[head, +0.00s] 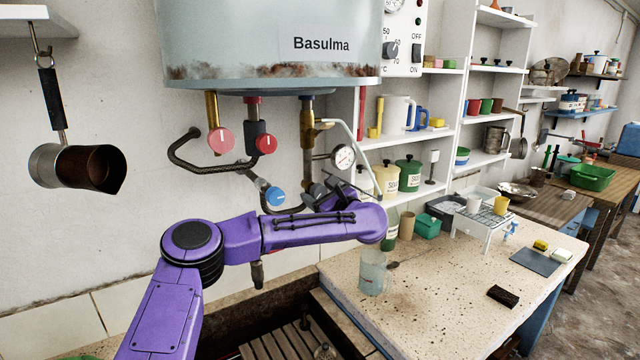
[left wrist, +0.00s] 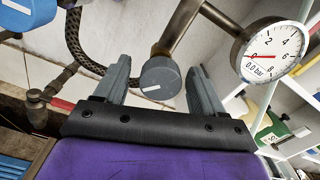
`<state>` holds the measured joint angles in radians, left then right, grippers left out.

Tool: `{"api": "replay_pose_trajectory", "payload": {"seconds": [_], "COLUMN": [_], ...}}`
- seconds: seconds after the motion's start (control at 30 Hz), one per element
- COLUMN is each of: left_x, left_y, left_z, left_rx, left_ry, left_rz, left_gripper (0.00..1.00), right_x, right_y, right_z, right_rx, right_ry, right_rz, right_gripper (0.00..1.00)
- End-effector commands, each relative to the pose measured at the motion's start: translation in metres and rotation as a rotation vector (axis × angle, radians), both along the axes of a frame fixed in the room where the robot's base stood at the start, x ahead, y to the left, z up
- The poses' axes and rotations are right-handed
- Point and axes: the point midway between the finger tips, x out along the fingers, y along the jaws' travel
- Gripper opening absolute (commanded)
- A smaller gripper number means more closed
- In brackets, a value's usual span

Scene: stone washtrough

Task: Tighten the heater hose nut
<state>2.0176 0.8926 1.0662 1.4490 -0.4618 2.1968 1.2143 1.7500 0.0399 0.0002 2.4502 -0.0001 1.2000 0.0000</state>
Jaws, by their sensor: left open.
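My left gripper (head: 328,190) is under the heater, below the pressure gauge. In the left wrist view its two grey fingers (left wrist: 158,85) are open, one on each side of a round grey nut or cap (left wrist: 160,78) with a white line on its face. I see gaps between it and both fingers. It sits at a metal pipe (left wrist: 180,28); a black braided hose (left wrist: 78,45) runs beside it. In the head view my gripper largely hides this spot. The heater (head: 270,40) hangs on the wall, rusty along its lower edge. My right gripper is not in view.
The pressure gauge (left wrist: 270,50) beside the nut reads about 0. A blue knob (head: 276,196) and two red knobs (head: 221,141) hang close by on the pipes. Below are a trough and a stone counter (head: 430,300) with a glass jug (head: 373,272). Shelves stand right.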

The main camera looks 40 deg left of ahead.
Motion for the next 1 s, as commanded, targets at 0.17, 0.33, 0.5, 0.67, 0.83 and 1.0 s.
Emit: {"api": "replay_pose_trajectory", "payload": {"seconds": [0.17, 0.33, 0.5, 0.67, 0.83, 1.0], "left_x": [0.003, 0.003, 0.003, 0.003, 0.003, 0.003], "left_y": [0.006, 0.006, 0.006, 0.005, 0.005, 0.005], "left_z": [-0.001, -0.001, -0.001, -0.001, -0.002, -0.003], "left_rx": [0.000, 0.000, 0.000, 0.001, 0.008, 0.030], "left_ry": [0.000, 0.000, 0.000, 0.002, 0.028, 0.103], "left_rz": [-0.002, -0.002, -0.002, -0.003, -0.003, -0.002], "left_gripper": [0.70, 0.66, 0.14, 0.14, 0.14, 0.14], "right_x": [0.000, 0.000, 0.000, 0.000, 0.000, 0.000], "right_y": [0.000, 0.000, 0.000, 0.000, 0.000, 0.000], "right_z": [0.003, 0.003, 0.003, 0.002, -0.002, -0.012], "right_rx": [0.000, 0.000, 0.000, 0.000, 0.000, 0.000], "right_ry": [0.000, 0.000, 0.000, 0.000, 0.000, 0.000], "right_rz": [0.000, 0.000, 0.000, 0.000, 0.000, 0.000], "right_gripper": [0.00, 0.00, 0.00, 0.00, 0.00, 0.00]}}
